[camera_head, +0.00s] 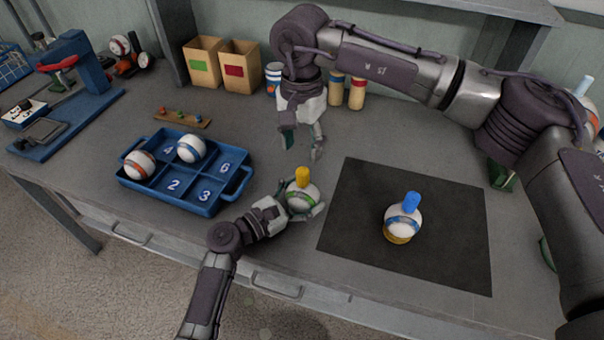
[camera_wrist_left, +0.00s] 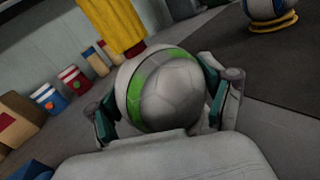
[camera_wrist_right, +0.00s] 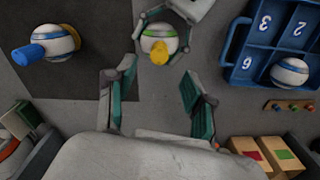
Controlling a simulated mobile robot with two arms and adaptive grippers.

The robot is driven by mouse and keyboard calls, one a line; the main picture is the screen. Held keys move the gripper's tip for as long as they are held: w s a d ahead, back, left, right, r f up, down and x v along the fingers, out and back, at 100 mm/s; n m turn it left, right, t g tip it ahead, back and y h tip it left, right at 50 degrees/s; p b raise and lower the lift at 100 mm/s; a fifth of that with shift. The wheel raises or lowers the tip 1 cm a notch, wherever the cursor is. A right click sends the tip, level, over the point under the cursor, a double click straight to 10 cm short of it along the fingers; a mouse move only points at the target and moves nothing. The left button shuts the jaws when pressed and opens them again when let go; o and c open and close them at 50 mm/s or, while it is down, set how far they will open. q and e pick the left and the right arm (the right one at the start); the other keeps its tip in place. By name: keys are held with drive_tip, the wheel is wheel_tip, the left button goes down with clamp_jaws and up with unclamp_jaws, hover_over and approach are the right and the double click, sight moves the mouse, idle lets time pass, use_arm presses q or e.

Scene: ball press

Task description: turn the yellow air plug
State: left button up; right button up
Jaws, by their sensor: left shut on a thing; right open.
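The yellow air plug (camera_head: 302,176) stands up from the top of a white ball with a green stripe (camera_head: 298,196). It also shows in the left wrist view (camera_wrist_left: 112,25) and the right wrist view (camera_wrist_right: 159,52). My left gripper (camera_head: 312,212) is shut on the green-striped ball (camera_wrist_left: 165,90), with a finger on each side. My right gripper (camera_head: 302,152) is open and empty, above the table and behind the plug. In the right wrist view its fingers (camera_wrist_right: 155,100) are spread wide, with the plug beyond them and touching neither.
A blue numbered tray (camera_head: 205,210) holds two striped balls at left. A blue-plugged ball (camera_head: 403,222) rests on a yellow ring on the black mat (camera_head: 350,215). Cardboard boxes (camera_head: 240,64) and cups (camera_head: 356,93) stand behind. A small peg board (camera_head: 181,118) lies behind the tray.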

sight(302, 171)
wheel_tip(302, 171, down, 9)
drive_tip(key=shift+f, duration=0.1)
idle(0.3)
clamp_jaws()
